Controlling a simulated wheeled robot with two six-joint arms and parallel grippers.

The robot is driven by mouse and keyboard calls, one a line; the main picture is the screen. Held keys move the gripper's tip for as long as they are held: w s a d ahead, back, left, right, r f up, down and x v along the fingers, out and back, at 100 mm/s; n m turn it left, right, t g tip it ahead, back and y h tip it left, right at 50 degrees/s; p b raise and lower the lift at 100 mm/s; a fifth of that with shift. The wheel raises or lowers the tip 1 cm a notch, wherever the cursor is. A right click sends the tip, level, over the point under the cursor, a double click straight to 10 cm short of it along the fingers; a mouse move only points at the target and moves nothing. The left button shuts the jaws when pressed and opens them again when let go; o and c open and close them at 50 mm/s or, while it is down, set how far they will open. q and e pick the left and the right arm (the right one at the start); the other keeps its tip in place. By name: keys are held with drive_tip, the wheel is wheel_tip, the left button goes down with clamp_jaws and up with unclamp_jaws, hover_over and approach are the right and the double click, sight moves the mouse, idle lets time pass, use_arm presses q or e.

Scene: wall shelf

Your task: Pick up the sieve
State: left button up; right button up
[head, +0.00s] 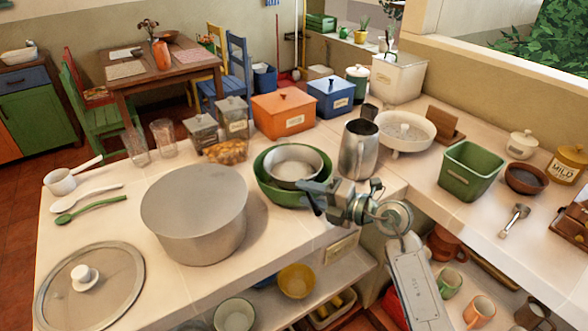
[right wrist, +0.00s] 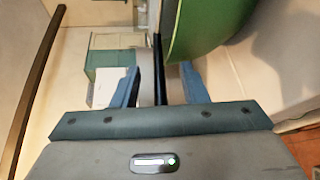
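The sieve (head: 293,163), a round grey-white bowl shape, sits inside a green bowl (head: 262,178) near the middle of the counter. My right gripper (head: 313,190) is at the right rim of the green bowl. In the right wrist view, a thin black handle (right wrist: 159,72) lies between the two blue fingers (right wrist: 162,85), with little gap beside it, so the gripper looks shut on it. The green bowl (right wrist: 205,25) shows just right of the fingers. The sieve's round part cannot be made out in that view. My left gripper is not in view.
A large grey pot (head: 195,215) stands left of the green bowl. A metal pitcher (head: 358,150) stands close behind my right gripper, with a white footed colander (head: 404,130) beyond. A green square container (head: 470,170) is to the right. The counter's front edge lies just below the gripper.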

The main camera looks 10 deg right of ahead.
drive_tip(key=shift+c, duration=0.2)
clamp_jaws()
wheel_tip(320, 180, up, 10)
drive_tip(key=shift+r, duration=0.1)
idle(0.5)
